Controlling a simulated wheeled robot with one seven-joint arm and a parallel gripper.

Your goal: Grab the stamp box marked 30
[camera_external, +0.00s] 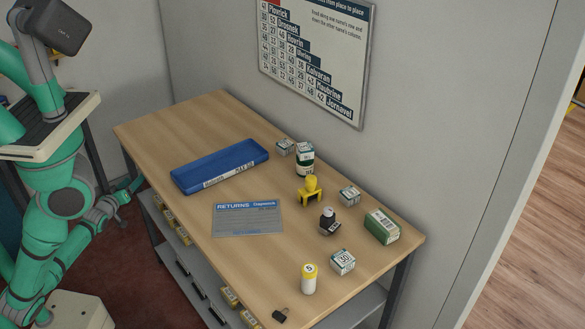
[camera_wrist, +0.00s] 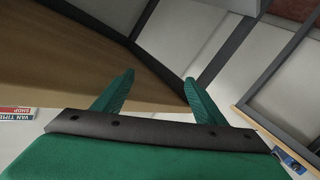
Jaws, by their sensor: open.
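The stamp box marked 30 (camera_external: 343,262) is a small white and grey cube near the front right end of the counter in the external view. My gripper (camera_external: 136,184) is at the counter's left side in that view, far from the box. In the wrist view my gripper (camera_wrist: 159,78) shows two green fingers spread apart with nothing between them. The box does not show in the wrist view.
Two similar small boxes (camera_external: 349,195) (camera_external: 285,147) stand farther back on the counter (camera_external: 150,132). A dark stamp (camera_external: 329,221), a yellow-capped bottle (camera_external: 309,279) and a green box (camera_external: 382,226) surround the 30 box. A blue tray (camera_external: 220,166) lies left.

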